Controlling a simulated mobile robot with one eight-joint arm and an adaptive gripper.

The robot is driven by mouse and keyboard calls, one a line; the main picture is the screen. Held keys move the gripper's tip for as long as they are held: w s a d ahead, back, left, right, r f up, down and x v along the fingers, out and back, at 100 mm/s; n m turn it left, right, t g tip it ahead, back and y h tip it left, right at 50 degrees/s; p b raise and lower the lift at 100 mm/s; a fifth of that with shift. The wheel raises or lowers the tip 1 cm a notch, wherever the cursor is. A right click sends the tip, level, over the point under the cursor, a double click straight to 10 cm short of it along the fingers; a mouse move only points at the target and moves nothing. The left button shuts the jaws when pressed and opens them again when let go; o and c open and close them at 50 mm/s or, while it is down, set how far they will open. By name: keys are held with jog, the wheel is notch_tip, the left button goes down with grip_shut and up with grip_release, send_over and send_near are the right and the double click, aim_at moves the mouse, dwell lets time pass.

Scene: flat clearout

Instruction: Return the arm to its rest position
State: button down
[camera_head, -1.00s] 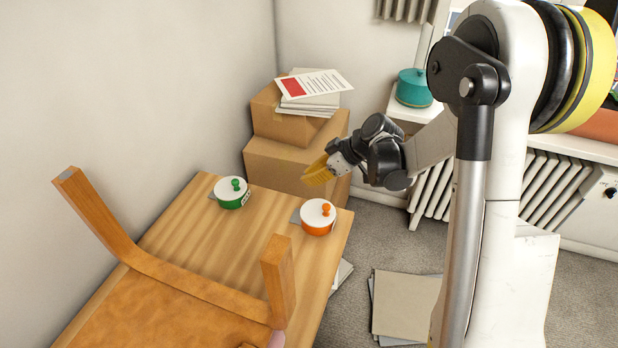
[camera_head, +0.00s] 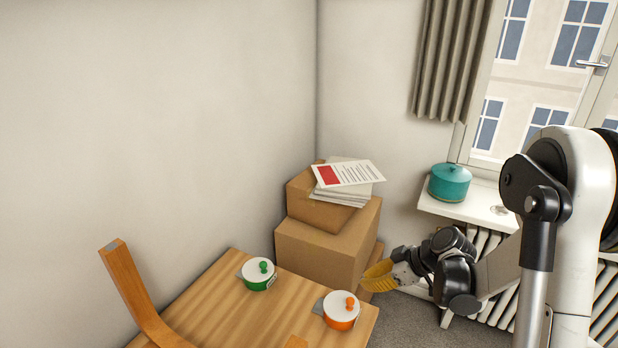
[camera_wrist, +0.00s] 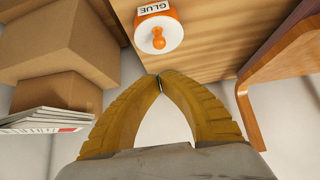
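My gripper (camera_head: 374,278) has yellow ribbed fingers and hangs in the air beside the table's right edge, near the cardboard boxes. In the wrist view the two fingertips (camera_wrist: 158,84) meet, and nothing shows between them. My arm is bent, with its wrist low in front of the radiator. The orange pot (camera_head: 341,311) with a white lid and orange knob stands on the wooden table (camera_head: 225,310), a little left of and below my gripper. In the wrist view it lies beyond the fingertips, apart from them, with a GLUE label (camera_wrist: 153,8).
A green pot (camera_head: 259,275) stands on the table. Stacked cardboard boxes (camera_head: 322,250) with papers (camera_head: 345,180) stand in the corner. A teal pot (camera_head: 449,183) sits on the windowsill (camera_head: 470,206) above the radiator.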

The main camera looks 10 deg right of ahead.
jog(key=s+a+r+m+h, duration=0.35)
jog(key=s+r+m, duration=0.25)
jog(key=s+r, duration=0.5)
jog(key=s+r+m+t+h, duration=0.2)
jog(key=s+r+m, duration=0.3)
jog(key=s, duration=0.5)
jog(key=shift+d+r+h, duration=0.4)
jog(key=shift+r+h, duration=0.15)
jog(key=shift+h, duration=0.2)
